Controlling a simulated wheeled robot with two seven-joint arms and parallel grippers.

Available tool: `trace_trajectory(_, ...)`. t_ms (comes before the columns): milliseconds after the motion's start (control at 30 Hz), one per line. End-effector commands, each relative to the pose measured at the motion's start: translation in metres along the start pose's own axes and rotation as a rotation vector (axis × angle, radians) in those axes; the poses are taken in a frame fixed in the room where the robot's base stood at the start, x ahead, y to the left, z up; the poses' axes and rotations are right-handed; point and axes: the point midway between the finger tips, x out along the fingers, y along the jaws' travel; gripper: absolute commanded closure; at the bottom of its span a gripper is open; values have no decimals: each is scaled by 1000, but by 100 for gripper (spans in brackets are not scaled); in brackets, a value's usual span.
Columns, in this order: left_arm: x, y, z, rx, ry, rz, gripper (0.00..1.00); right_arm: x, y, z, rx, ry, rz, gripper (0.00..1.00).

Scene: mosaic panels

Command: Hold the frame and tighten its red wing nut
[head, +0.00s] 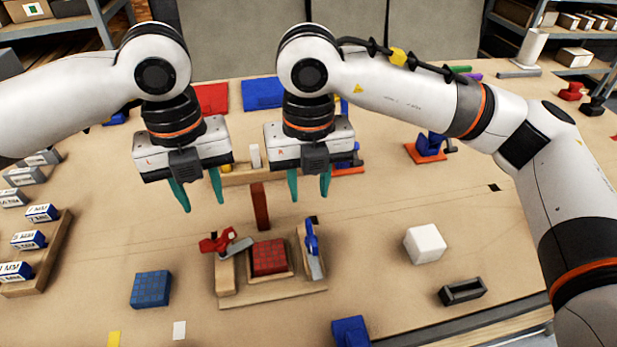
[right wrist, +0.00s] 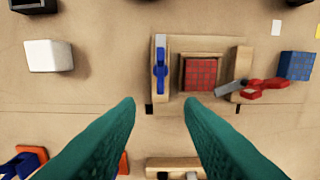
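The wooden frame (head: 240,298) lies on the table, with a red mosaic panel (head: 269,257) in its middle. A red wing-shaped part (head: 213,243) with a grey bar sits on its left side post; I take it for the red wing nut. A blue winged part (head: 311,238) is on the right post. In the right wrist view, the red part (right wrist: 264,90) is at right and the blue one (right wrist: 160,66) at left. My left gripper (head: 202,206) is open and empty, above and behind the frame's left side. My right gripper (head: 309,199) is open and empty, above and behind the right side.
A blue mosaic block (head: 151,289) lies left of the frame. A white cube (head: 425,244) and a dark grey holder (head: 463,291) lie right. A dark red bar (head: 260,207) is just behind the frame. A rack of labelled boxes (head: 50,250) is at far left.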

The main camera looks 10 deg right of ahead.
Motion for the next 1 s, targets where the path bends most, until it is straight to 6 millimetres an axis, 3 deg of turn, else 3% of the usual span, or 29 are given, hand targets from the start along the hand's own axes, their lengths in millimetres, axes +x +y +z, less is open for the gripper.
trace_trajectory(600, 0, 0, 0, 0, 0, 0, 64, 102, 0, 1, 0, -4, -2, 65)
trace_trajectory(1000, 0, 0, 0, 0, 0, 0, 64, 115, 0, 0, -1, -2, -3, 65)
